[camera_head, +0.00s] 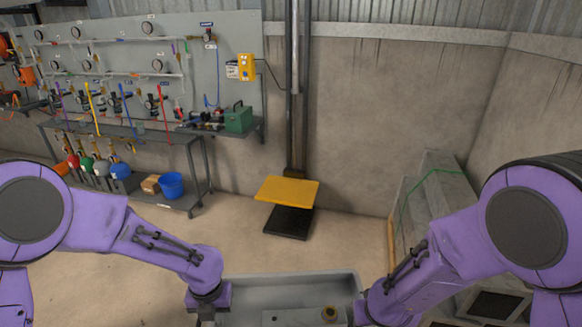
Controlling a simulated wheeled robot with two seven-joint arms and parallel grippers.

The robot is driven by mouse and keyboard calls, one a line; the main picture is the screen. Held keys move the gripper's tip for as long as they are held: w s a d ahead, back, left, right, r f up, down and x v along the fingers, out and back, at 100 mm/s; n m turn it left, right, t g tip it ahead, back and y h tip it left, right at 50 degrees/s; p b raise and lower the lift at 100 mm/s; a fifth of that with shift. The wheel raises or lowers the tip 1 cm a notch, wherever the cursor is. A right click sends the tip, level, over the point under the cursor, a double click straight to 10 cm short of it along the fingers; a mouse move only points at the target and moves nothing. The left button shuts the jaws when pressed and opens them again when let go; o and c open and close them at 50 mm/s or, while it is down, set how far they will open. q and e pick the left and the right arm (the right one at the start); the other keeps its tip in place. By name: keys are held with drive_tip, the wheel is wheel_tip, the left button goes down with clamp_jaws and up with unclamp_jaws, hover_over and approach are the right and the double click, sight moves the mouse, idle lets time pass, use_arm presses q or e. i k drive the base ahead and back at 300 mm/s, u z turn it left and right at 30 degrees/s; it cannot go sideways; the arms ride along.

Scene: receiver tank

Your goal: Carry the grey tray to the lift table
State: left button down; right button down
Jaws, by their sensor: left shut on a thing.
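The grey tray (290,277) is at the bottom centre of the head view, between my two arms, and its near part is cut off by the frame edge. My left gripper (207,312) is shut on the tray's left side. My right arm reaches to the tray's right side, but its fingers are hidden, so I cannot tell their state. The lift table (288,190) has a bare yellow top over a black base and stands ahead, near the back wall.
A workbench (170,136) with gauges, valves and a green case (238,118) stands at the left. Grey boxes (436,185) stand at the right. Floor before the lift table is clear.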

sight(292, 190)
drive_tip(key=i, duration=3.9)
